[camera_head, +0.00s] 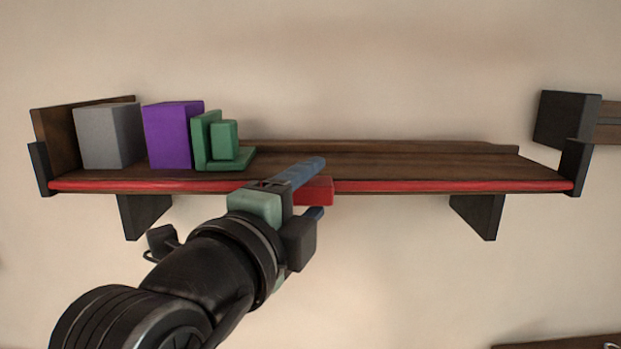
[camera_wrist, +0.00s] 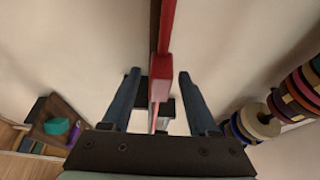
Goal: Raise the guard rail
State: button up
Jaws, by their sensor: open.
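The guard rail (camera_head: 450,186) is a long red bar along the shelf's front edge, running between black end posts. It lies low, about level with the shelf board. A red block-shaped handle (camera_head: 320,190) sticks out from its middle. My gripper (camera_head: 316,188) is open at the handle, with one blue finger above it and one below. In the wrist view the rail (camera_wrist: 167,25) runs up the picture and the handle (camera_wrist: 161,68) shows between the two open fingers (camera_wrist: 157,95). Contact between the fingers and the handle cannot be made out. My gripper hides part of the rail.
The wooden shelf (camera_head: 400,165) carries a grey block (camera_head: 105,138), a purple block (camera_head: 168,135) and a green bookend-like piece (camera_head: 205,140) at the left. Its right half is bare. Another shelf (camera_head: 566,118) stands at far right. Coloured discs (camera_wrist: 300,95) show in the wrist view.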

jog(key=shift+w+d, duration=0.1)
grip_shut()
dwell(0.3)
dwell(1.1)
